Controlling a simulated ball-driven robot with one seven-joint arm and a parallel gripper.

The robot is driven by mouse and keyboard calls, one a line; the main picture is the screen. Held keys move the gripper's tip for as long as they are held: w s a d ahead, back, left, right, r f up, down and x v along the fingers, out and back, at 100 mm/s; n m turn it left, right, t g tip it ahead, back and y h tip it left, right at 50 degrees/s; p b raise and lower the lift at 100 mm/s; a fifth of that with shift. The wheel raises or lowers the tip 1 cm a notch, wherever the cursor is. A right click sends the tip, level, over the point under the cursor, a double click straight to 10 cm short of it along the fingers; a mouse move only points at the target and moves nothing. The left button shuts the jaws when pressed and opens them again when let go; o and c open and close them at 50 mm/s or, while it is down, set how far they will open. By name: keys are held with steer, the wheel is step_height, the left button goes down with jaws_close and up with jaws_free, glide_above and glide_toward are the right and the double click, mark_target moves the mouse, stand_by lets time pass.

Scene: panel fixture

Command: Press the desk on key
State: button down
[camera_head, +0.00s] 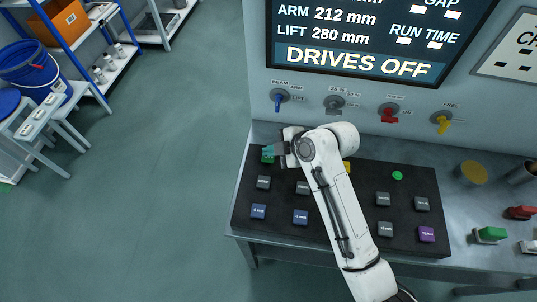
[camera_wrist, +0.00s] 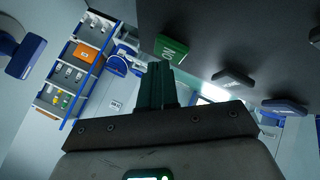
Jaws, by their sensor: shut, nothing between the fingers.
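The desk on key is a green key (camera_head: 267,159) at the far left corner of the black key panel (camera_head: 285,178), partly hidden by my gripper in the head view. In the wrist view the green key (camera_wrist: 171,48) shows white lettering that reads "ON". My gripper (camera_head: 268,149) is shut and empty, its fingertips right at this key. In the wrist view the closed dark green fingers (camera_wrist: 158,68) end beside the key's lower left edge. I cannot tell whether they touch it. The screen (camera_head: 360,62) above the panel reads "DRIVES OFF".
Grey keys (camera_head: 264,183) and blue keys (camera_head: 258,211) lie close by on the panel. A blue knob (camera_head: 279,97), a red knob (camera_head: 389,114) and a yellow knob (camera_head: 441,121) stick out of the wall behind. The floor left of the desk is clear.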

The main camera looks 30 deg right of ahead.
mark_target(271, 158)
steer(key=shift+f+b, duration=0.3)
steer(key=shift+f, duration=0.15)
stand_by(0.4)
steer(key=shift+r, duration=0.1)
steer(key=shift+r+p, duration=0.8)
steer(key=shift+r, duration=0.1)
step_height(271, 158, up, 5)
steer(key=p, duration=0.4)
stand_by(0.9)
